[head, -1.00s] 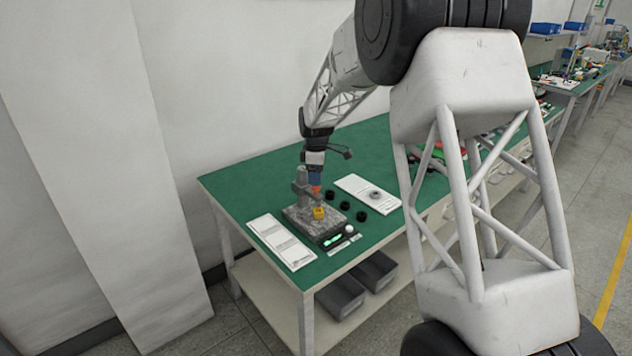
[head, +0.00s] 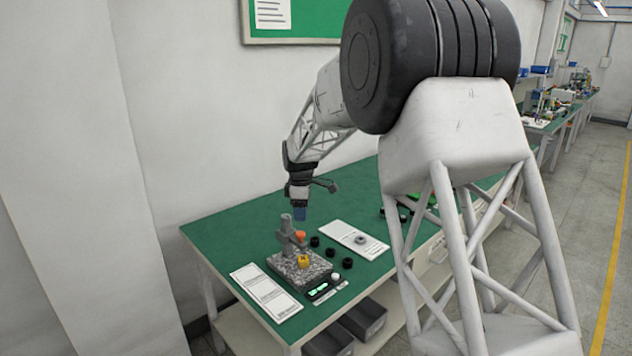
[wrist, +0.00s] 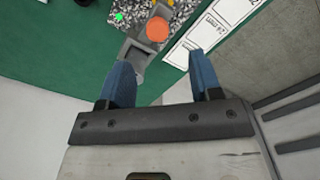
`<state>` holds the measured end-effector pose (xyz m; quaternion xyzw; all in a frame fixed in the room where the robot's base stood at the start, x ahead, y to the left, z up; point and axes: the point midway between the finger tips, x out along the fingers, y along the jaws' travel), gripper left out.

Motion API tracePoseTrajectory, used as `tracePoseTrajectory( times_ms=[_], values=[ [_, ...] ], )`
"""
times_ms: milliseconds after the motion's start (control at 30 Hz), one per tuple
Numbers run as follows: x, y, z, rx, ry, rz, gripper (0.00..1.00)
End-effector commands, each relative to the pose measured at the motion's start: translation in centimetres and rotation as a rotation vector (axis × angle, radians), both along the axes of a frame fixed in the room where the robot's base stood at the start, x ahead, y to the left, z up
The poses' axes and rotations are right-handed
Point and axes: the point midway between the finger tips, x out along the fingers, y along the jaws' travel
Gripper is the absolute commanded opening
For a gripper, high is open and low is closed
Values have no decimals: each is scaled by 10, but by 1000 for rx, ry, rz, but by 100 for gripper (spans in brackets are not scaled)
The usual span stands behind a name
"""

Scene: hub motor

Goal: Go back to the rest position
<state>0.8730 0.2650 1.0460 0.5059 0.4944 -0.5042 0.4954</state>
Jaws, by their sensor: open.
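My gripper (head: 300,212) hangs above the back of the granite-like stand (head: 290,262) on the green table. In the wrist view its two blue fingers (wrist: 163,84) are apart with nothing held between them. The stand has a grey upright post, an orange round part beside the post (head: 300,235) and a yellow part (head: 304,261) on its base. The orange part also shows in the wrist view (wrist: 157,29), beyond the fingertips and apart from them.
Several black rings (head: 347,263) lie right of the stand. A white card with a grey ring (head: 345,236) lies behind them, and a white printed sheet (head: 266,292) lies to the left. A lit green display (head: 319,289) sits in front. The wall is close behind the table.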

Motion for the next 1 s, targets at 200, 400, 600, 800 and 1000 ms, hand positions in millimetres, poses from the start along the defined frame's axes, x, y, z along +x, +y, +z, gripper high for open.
tracePoseTrajectory(
  times_ms=[200,400,600,800,1000],
  values=[
    [-22,-22,22,4,-12,-76,58],
    [-56,-51,51,10,-28,-188,58],
    [-94,-81,75,17,-44,-309,58],
    [-135,-109,97,26,-61,-429,58],
    [-177,-134,114,36,-75,-549,58]
  ],
)
